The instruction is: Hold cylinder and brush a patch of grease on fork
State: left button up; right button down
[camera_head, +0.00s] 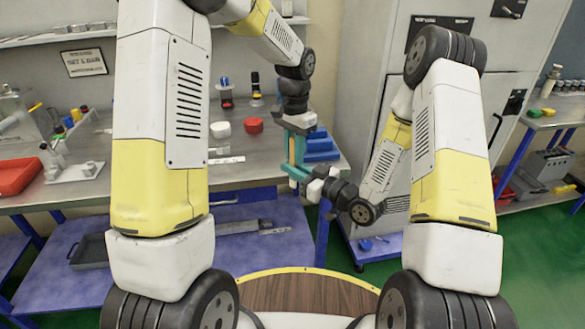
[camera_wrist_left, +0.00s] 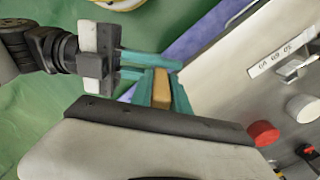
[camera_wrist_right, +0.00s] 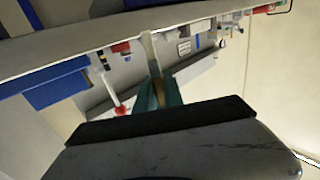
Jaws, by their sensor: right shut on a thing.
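A tan block-like piece (camera_wrist_left: 161,88) lies between the left fingers in the left wrist view, with the right fingers (camera_wrist_left: 135,66) coming in from the side. The right gripper is shut on this piece, which also shows in the right wrist view (camera_wrist_right: 158,92). I cannot tell whether the left fingers grip it or only stand around it. I cannot surely identify cylinder, brush, grease or fork.
A grey bench (camera_head: 160,193) holds a white round piece (camera_head: 220,130), a red round piece (camera_head: 253,125), a small upright stand (camera_head: 226,97) and a red tray (camera_head: 17,176). Blue blocks (camera_head: 322,148) sit at its right end, close behind the grippers. A cabinet (camera_head: 370,60) stands behind.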

pick_arm(q)
jog(key=o, duration=0.4)
jog(key=shift+c, duration=0.2)
